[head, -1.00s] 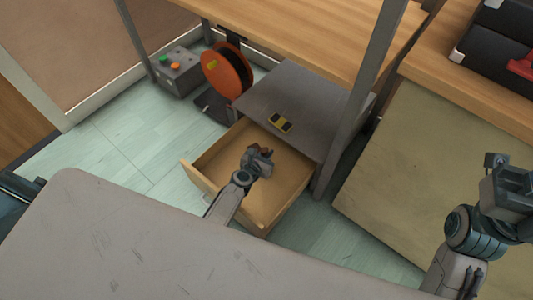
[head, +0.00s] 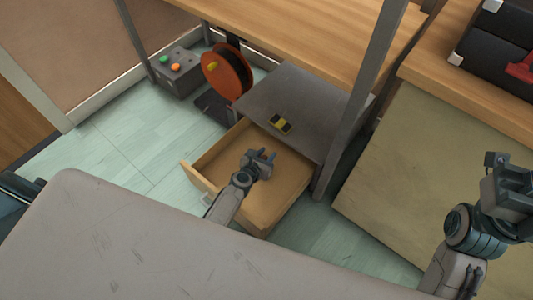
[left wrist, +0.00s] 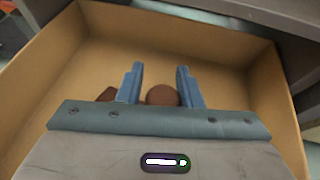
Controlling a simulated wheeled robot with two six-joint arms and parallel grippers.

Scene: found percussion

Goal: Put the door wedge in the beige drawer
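The beige drawer (head: 200,182) stands pulled out below a grey cabinet top. My left gripper (head: 267,155) is inside it with its fingers apart. In the left wrist view the open gripper (left wrist: 160,85) points at the drawer floor. A rounded brown shape, apparently part of the door wedge (left wrist: 162,95), shows between the fingers, with a gap on each side. An angular brown piece (left wrist: 106,94) shows left of the left finger; I cannot tell whether both are one object. My right gripper (head: 512,190) is at the right edge, its opening unclear.
A yellow-and-black block (head: 281,125) lies on the grey cabinet top (head: 300,95) behind the drawer. An orange reel (head: 226,75) and a grey button box (head: 176,70) are at the back left. A grey table leg (head: 345,125) rises right of the drawer.

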